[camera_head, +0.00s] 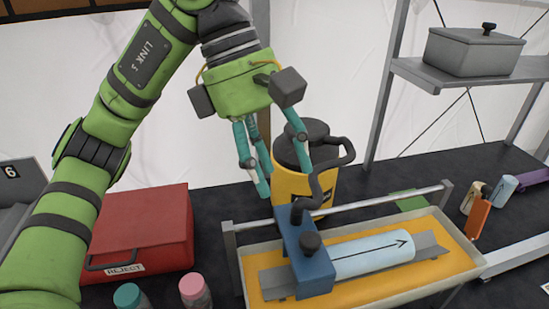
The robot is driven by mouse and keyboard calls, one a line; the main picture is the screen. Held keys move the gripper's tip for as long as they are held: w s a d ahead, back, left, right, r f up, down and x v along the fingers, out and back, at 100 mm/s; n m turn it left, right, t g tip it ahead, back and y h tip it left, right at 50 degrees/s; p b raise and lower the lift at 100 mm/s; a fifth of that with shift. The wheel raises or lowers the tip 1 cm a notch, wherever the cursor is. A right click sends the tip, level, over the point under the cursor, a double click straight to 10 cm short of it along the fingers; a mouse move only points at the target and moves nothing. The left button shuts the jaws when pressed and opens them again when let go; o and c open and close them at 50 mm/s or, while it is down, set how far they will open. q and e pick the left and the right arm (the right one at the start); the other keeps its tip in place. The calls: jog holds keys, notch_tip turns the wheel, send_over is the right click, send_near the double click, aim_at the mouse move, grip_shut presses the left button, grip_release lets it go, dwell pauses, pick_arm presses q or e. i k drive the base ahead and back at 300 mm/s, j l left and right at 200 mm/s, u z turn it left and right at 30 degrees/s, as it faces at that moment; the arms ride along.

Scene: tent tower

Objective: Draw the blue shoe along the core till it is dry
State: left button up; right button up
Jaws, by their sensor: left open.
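The blue shoe (316,275) is a block with a dark knob on it. It straddles the grey channel at the left end of the pale core (372,254). The core is a light blue cylinder marked with a black arrow pointing right. It lies in the channel, and its left end is hidden by the shoe. My left gripper (284,162) is above and behind the shoe, in front of the yellow jug. Its teal fingers are apart and hold nothing. My right gripper is not in view.
The channel sits in a tray (462,266) with a yellow-orange floor and a metal rail behind. A yellow jug (288,187) with dark lid and handle stands behind. A red REJECT box (143,228) is left, with two capped bottles in front.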

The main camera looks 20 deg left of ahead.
aim_at(315, 273)
jog(key=k+l, duration=0.25)
jog(key=k, duration=0.2)
jog(key=k+l, duration=0.2)
jog(key=k, duration=0.3)
jog(key=k+l, duration=0.25)
jog(key=k, duration=0.2)
jog(key=k+l, duration=0.25)
jog(key=k, duration=0.25)
